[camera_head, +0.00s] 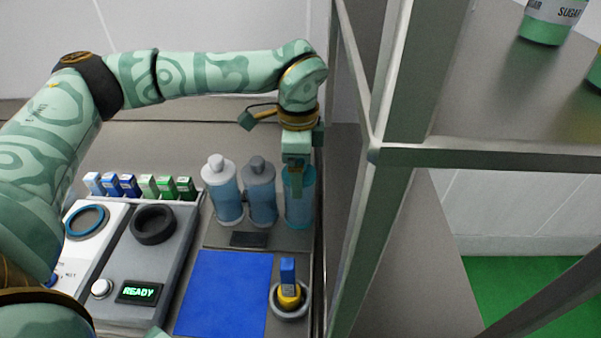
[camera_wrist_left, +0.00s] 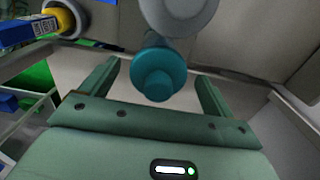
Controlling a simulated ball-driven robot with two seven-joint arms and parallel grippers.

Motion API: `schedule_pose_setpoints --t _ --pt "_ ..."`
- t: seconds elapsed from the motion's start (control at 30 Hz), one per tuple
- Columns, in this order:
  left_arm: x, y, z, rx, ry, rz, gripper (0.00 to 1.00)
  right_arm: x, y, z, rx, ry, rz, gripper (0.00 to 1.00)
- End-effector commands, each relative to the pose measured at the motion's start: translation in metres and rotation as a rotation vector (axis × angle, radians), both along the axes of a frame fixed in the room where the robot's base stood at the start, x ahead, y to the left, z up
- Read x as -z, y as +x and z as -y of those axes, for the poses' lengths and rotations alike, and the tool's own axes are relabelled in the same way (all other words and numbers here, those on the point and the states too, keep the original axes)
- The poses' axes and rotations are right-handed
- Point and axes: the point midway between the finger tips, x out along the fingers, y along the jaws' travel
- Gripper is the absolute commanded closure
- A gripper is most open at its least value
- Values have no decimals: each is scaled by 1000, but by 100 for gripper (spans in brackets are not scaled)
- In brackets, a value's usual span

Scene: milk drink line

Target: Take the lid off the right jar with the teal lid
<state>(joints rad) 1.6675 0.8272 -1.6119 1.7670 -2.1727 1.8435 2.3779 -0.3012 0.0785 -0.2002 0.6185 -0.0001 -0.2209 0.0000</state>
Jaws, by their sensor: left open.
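The right jar (camera_head: 301,210) is blue with a teal lid and stands at the right end of a row of three jars. My left gripper (camera_head: 297,180) hangs over it, fingers pointing down, and hides much of the lid from the head camera. In the left wrist view the teal lid (camera_wrist_left: 157,80) lies between the two fingers of the open left gripper (camera_wrist_left: 157,76), with a gap on each side. The lid is on its jar. My right gripper is not in view.
The grey-lidded jar (camera_head: 259,195) stands close to the left, then the white-lidded jar (camera_head: 224,195). A shelf frame post (camera_head: 375,180) rises close on the right. A blue mat (camera_head: 225,290) and a small bowl (camera_head: 290,312) holding a yellow-blue item lie in front.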

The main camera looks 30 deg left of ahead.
Motion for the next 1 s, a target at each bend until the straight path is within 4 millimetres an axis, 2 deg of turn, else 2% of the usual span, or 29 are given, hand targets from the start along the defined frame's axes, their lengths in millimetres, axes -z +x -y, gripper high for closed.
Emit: schedule_pose_setpoints --t 0.17,0.37,0.77,0.87,1.0 --pt "-1 0 0 0 0 1 12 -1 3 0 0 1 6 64" --pt "-1 0 0 0 0 1 65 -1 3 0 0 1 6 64" --pt "-3 0 0 0 0 2 66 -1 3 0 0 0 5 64" --pt "-10 0 0 -1 0 4 66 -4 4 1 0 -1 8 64" --pt "-31 0 0 0 -1 6 66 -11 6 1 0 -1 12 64"
